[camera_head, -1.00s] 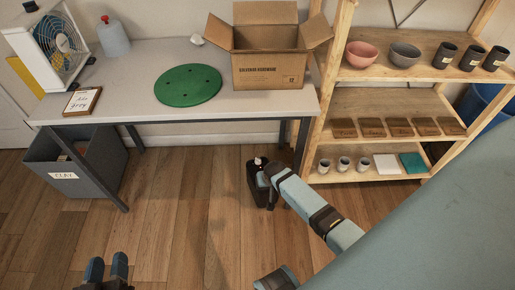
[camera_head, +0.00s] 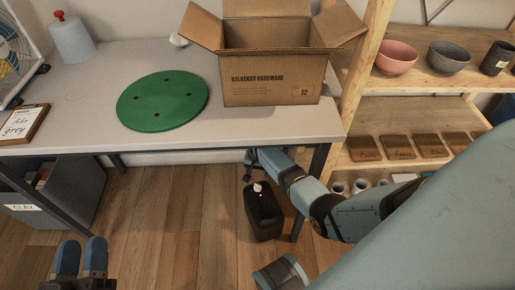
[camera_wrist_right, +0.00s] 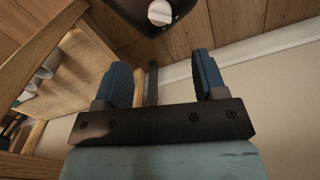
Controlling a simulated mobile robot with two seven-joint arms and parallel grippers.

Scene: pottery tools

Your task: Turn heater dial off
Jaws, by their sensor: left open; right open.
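The heater (camera_head: 264,215) is a small black box standing on the wooden floor under the table's front edge. Its white dial (camera_head: 258,188) is on top and also shows at the top edge of the right wrist view (camera_wrist_right: 160,12). My right gripper (camera_head: 250,162) is beyond the heater, near the table's underside, apart from the dial and partly hidden by its own arm. In the right wrist view its two blue fingers (camera_wrist_right: 163,78) are spread with nothing held. My left gripper (camera_head: 82,255) is at the lower left, open and empty, far from the heater.
The table (camera_head: 80,100) bears a green disc (camera_head: 163,101) and a cardboard box (camera_head: 272,82). A dark table leg (camera_head: 313,178) stands right of the heater, close to my right arm. A wooden shelf (camera_head: 345,120) is at the right. Floor left of the heater is clear.

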